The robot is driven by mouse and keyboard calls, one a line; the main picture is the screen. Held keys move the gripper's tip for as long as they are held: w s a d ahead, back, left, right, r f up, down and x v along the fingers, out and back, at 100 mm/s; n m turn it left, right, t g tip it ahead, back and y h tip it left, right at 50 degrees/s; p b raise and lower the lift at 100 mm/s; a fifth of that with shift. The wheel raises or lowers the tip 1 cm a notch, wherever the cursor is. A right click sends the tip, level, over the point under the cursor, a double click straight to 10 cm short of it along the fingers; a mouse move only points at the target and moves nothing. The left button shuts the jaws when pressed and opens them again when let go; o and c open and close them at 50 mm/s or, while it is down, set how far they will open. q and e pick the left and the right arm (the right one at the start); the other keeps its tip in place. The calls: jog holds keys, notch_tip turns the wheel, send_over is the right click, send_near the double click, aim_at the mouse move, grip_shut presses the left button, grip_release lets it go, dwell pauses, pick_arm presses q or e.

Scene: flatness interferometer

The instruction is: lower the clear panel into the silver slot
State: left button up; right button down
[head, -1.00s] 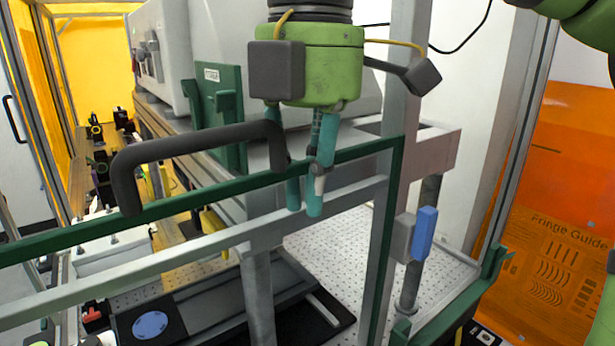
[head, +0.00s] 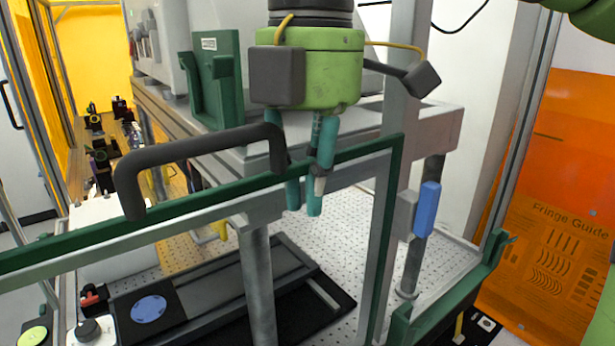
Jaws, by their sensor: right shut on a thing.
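The clear panel is see-through, with a green edge (head: 200,207) along its top and down its right side. A dark grey handle (head: 195,150) stands above the top edge. My right gripper (head: 305,205) points down at the handle's right end with its teal fingers shut on the panel. The panel hangs upright. A silver rail (head: 120,243) runs just below the green top edge, and a silver upright strip lies along the right green edge. I cannot tell which silver part is the slot. The panel's bottom edge is out of view. My left gripper is not in view.
Behind the panel is a perforated plate (head: 340,222) with a dark stage carrying a blue disc (head: 148,309). A grey post with a blue block (head: 427,208) stands to the right. A green bracket (head: 217,85) is behind the gripper. An orange sheet (head: 560,230) hangs at right.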

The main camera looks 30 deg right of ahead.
jog(key=shift+f+b, duration=0.9)
jog(key=shift+f, duration=0.45)
jog(key=c, duration=1.2)
grip_release()
